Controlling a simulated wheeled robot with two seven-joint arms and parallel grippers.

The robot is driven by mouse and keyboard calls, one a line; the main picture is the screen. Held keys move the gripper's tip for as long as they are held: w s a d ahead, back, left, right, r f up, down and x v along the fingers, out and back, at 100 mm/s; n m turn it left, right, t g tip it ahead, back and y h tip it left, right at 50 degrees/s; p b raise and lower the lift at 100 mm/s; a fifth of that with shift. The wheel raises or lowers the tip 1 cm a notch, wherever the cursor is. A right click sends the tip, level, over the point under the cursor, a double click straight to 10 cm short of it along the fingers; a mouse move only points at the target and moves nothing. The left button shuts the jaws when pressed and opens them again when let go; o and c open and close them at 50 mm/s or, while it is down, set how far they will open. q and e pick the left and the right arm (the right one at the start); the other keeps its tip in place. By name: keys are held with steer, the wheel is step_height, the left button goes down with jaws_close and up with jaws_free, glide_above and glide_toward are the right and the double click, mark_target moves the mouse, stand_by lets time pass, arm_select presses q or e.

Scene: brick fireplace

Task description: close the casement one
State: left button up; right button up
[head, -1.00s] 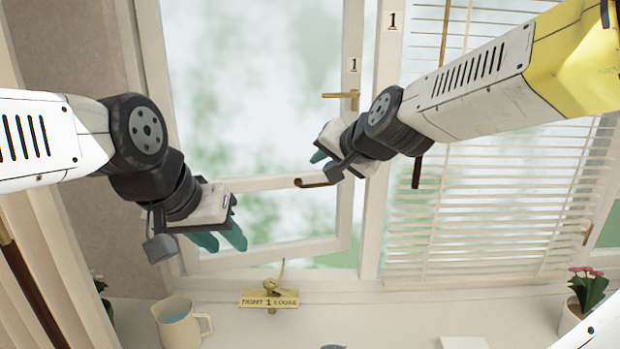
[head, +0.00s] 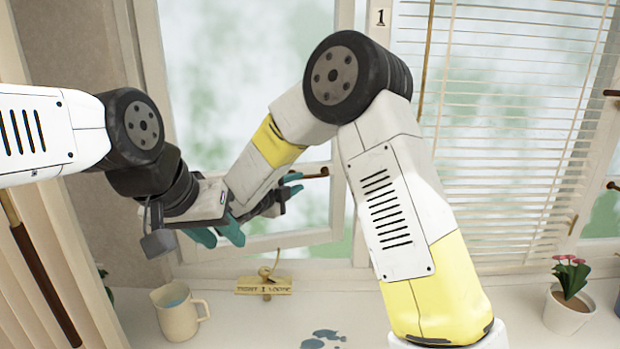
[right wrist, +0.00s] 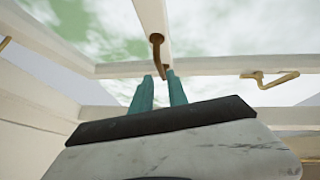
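Casement one is the left window sash. Its bottom rail (head: 285,241) slants away from the frame, with a gap at its lower right, so it stands ajar. A brown handle (head: 314,172) is on its crossbar; it also shows in the right wrist view (right wrist: 156,50). My right gripper (head: 296,184) is open just left of this handle. In the right wrist view, the handle's end is between or just beyond the fingertips; contact is unclear. The brass latch (right wrist: 270,78) shows in that view, but my right arm hides it in the head view. My left gripper (head: 222,238) is open and empty before the sash.
A brass plate (head: 263,286) reading TIGHT 1 LOOSE is at the sill. A pitcher (head: 178,312), a potted plant (head: 568,310) and blue-grey patches (head: 322,339) are on the sill. Blinds (head: 500,120) cover the right window. My arms nearly overlap.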

mark_target(307, 177)
steer(key=x, duration=0.7)
jaws_close()
stand_by(1.3)
